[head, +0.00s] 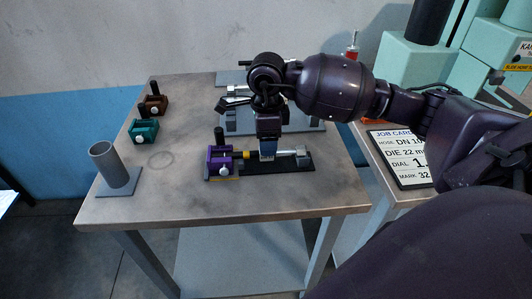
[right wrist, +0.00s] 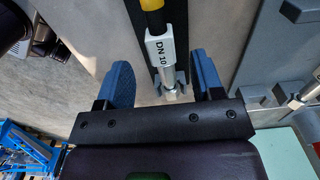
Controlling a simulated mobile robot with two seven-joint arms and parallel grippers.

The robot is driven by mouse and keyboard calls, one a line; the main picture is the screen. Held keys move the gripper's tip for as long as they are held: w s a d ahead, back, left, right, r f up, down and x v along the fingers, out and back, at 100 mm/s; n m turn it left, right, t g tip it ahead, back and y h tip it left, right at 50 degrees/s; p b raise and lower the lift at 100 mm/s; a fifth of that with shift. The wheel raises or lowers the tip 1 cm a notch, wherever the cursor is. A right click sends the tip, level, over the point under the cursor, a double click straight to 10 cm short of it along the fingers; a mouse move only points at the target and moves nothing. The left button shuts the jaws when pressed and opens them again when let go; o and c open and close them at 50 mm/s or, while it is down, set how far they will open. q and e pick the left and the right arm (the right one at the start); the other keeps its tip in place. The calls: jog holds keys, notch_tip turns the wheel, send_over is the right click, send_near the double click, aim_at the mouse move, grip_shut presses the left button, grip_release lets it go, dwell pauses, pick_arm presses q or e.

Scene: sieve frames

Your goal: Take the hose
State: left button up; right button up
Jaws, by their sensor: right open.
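The hose (right wrist: 161,48) lies between my right gripper's two blue fingers (right wrist: 164,82) in the right wrist view. It has a black part, a yellow band, a white sleeve marked DN 10 and a silver end fitting. The fingers stand apart, with gaps on both sides of it. In the head view my right gripper (head: 267,154) points down over the hose (head: 287,153), which lies along a black base beside a purple block (head: 219,160). The gripper hides its middle. My left gripper is not in view.
A teal block (head: 144,132) and a brown block (head: 152,105) stand at the table's left. A grey tube (head: 106,165) stands upright at the front left corner. A grey rack (head: 232,121) is behind my right gripper. A job card (head: 403,155) is on the right.

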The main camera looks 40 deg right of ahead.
jog(key=shift+w+f, duration=0.1)
jog(key=shift+f, duration=1.85)
jog(key=shift+c, duration=0.2)
